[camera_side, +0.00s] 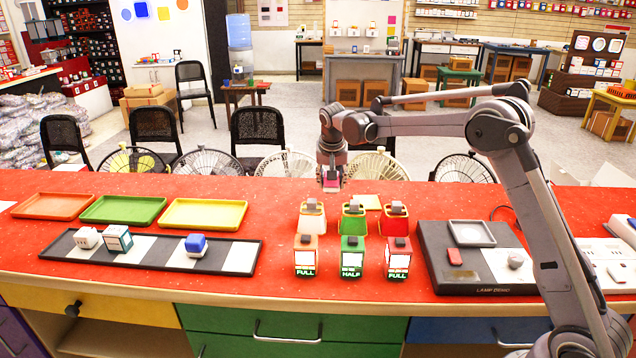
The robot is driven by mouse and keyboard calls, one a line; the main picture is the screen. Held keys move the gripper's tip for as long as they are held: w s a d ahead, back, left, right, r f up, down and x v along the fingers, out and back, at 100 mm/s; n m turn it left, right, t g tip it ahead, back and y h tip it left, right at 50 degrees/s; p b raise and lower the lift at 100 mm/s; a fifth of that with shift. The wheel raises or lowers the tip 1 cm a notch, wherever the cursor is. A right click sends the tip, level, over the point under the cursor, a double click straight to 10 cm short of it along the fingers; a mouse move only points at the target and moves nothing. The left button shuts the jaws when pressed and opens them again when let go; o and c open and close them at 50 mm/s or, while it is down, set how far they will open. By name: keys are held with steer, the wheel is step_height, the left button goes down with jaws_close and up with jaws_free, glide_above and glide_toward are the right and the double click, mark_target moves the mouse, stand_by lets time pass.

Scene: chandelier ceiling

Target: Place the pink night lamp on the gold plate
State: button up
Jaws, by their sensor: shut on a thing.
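My gripper (331,178) points down over the back part of the red counter, behind the row of small lamps. It is shut on a small pink thing, the pink night lamp (332,184), of which only a little shows between the fingers. A flat, pale gold square, the gold plate (368,201), lies on the counter just right of my gripper. It is partly hidden by the lamps in front of it. I cannot tell how high the pink lamp is above the counter.
Several small lamps (352,257) stand in two rows in front of the plate. Orange (22,206), green (100,209) and yellow (180,214) trays and a long black tray (64,256) lie left. A dark lamp-demo board (436,268) lies right. Fans (205,164) stand behind the counter.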

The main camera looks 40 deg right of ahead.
steer(key=s+d, duration=0.5)
steer(key=d, duration=0.6)
steer(key=s+d, duration=0.4)
steer(key=d, duration=0.8)
glide_above(366, 199)
steer(key=s+a, duration=0.1)
step_height(366, 199, down, 6)
steer(key=shift+s+f, duration=0.1)
steer(key=shift+f, duration=2.15)
steer(key=shift+f, duration=0.15)
steer(key=o, duration=1.1)
steer(key=shift+o, duration=0.2)
